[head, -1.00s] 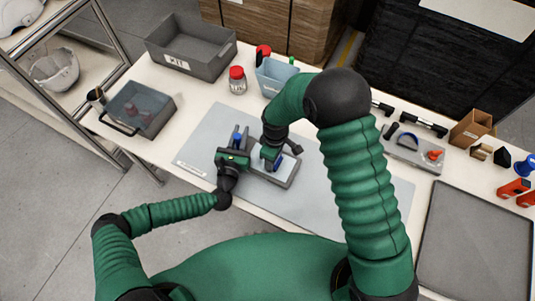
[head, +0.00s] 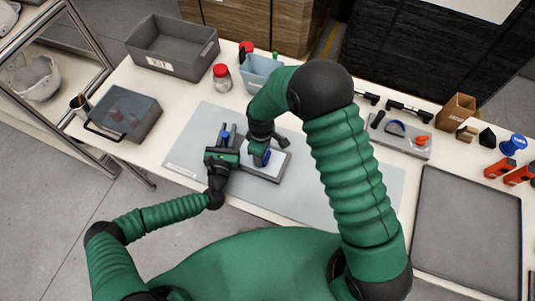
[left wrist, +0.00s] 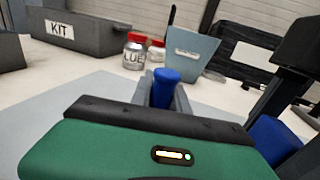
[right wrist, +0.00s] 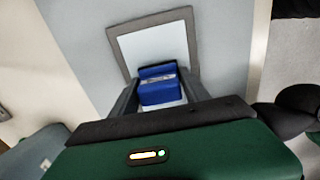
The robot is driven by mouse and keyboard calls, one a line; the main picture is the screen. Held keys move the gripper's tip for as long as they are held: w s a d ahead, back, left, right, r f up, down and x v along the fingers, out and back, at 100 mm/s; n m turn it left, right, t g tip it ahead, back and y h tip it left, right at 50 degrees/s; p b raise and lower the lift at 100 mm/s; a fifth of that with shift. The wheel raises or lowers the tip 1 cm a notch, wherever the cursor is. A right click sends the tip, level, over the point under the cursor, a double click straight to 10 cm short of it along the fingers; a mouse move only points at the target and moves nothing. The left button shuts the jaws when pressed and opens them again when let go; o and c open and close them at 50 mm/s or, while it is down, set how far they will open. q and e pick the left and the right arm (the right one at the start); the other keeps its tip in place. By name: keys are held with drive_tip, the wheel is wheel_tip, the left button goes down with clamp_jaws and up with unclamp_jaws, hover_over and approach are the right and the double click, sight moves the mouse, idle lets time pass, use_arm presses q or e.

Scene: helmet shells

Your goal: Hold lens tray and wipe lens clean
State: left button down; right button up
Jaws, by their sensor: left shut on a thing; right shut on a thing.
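The lens tray (head: 283,168) is a shallow grey frame around a pale lens pane, lying on the grey mat; it also shows in the right wrist view (right wrist: 122,52). My right gripper (head: 260,150) is shut on a blue wiping block (right wrist: 158,88), held over the pane. Whether the block touches the pane is unclear. My left gripper (head: 226,136) is shut on a blue rounded handle (left wrist: 165,85) at the tray's left side. Whether the handle joins the tray is hidden. My right arm covers part of the tray.
The grey mat (head: 330,195) has free room around the tray. Behind stand a blue bin (head: 259,77), a red-lidded glue jar (head: 222,78) and a KIT box (head: 172,57). A grey bin (head: 140,122) is at left; a dark tray (head: 466,225) is at right.

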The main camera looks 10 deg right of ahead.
drive_tip(key=shift+w+a, duration=0.1)
drive_tip(key=shift+a, duration=0.1)
wheel_tip(320, 180, up, 7)
drive_tip(key=shift+r, duration=0.1)
idle(0.5)
use_arm(q)
drive_tip(key=c, duration=1.2)
unclamp_jaws()
